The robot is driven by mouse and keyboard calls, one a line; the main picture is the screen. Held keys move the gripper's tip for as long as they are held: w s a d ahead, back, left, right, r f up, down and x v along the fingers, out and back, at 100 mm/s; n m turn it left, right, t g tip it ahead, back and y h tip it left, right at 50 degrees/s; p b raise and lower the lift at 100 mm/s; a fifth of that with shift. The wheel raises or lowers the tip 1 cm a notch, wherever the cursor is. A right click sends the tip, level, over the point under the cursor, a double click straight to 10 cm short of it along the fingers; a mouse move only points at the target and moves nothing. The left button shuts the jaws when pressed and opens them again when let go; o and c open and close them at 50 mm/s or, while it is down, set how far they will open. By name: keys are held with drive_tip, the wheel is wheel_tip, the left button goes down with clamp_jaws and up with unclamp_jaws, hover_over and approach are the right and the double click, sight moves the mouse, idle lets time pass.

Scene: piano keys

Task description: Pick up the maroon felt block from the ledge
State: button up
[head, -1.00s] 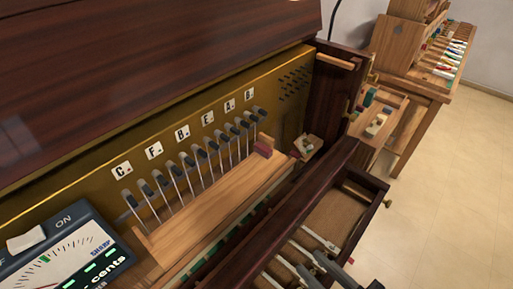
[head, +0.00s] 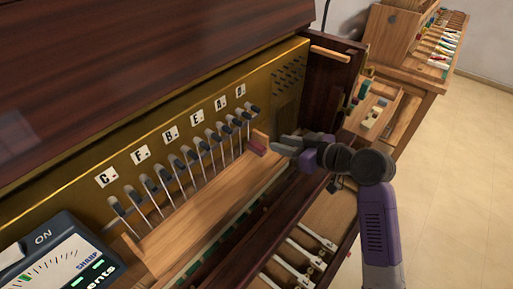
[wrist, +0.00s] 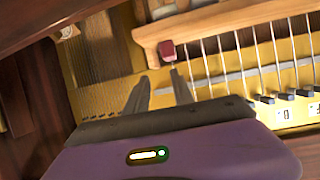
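The maroon felt block (head: 255,149) sits at the far right end of the wooden ledge (head: 192,218), against a small upright piece of wood. It also shows in the wrist view (wrist: 167,49), just beyond the fingertips, at the end of the ledge (wrist: 225,18). My gripper (head: 278,144) is close to the right of the block in the head view. In the wrist view my gripper (wrist: 161,76) has its two fingers spread with a gap between them and nothing held. The right finger's tip is near the block; I cannot tell whether it touches.
Several metal rods with dark tips (head: 178,164) stand along the back of the ledge, before a brass panel (head: 78,200) with letter tiles. A tuner (head: 55,262) lies at lower left. A dark wooden side wall (head: 330,88) rises behind my gripper. White-topped keys (head: 290,262) lie in front.

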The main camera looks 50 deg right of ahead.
sight(259, 146)
drive_tip(key=shift+w+a+f+n+g+y, duration=0.3)
drive_tip(key=shift+w+a+f+n+y, duration=0.4)
drive_tip(key=shift+a+f, duration=0.25)
drive_tip(key=p+x, duration=0.1)
drive_tip(key=x, duration=0.2)
drive_tip(key=p+x, duration=0.1)
drive_tip(key=x, duration=0.2)
drive_tip(key=shift+d+r, duration=0.2)
drive_tip(key=shift+r, duration=0.05)
clamp_jaws()
